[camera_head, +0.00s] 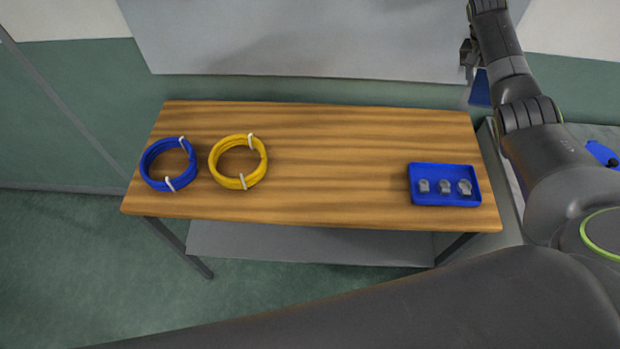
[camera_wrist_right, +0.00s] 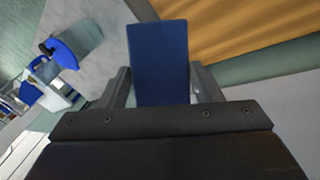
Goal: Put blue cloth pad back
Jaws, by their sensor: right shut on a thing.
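The blue cloth pad (camera_wrist_right: 158,60) is held between the fingers of my right gripper (camera_wrist_right: 162,88) in the right wrist view. It sticks out past the fingertips as a flat blue rectangle. In the head view, my right gripper (camera_head: 468,58) is at the top right, beyond the far right corner of the table, and part of the blue pad (camera_head: 480,88) shows below it, partly hidden by my arm. My left gripper is not in view.
A wooden table (camera_head: 320,150) holds a blue cable coil (camera_head: 150,172), a yellow cable coil (camera_head: 217,165) and a blue tray (camera_head: 445,170) with grey clamps. The table's middle is clear. A side surface at right carries a blue object (camera_head: 601,152); its identity is unclear.

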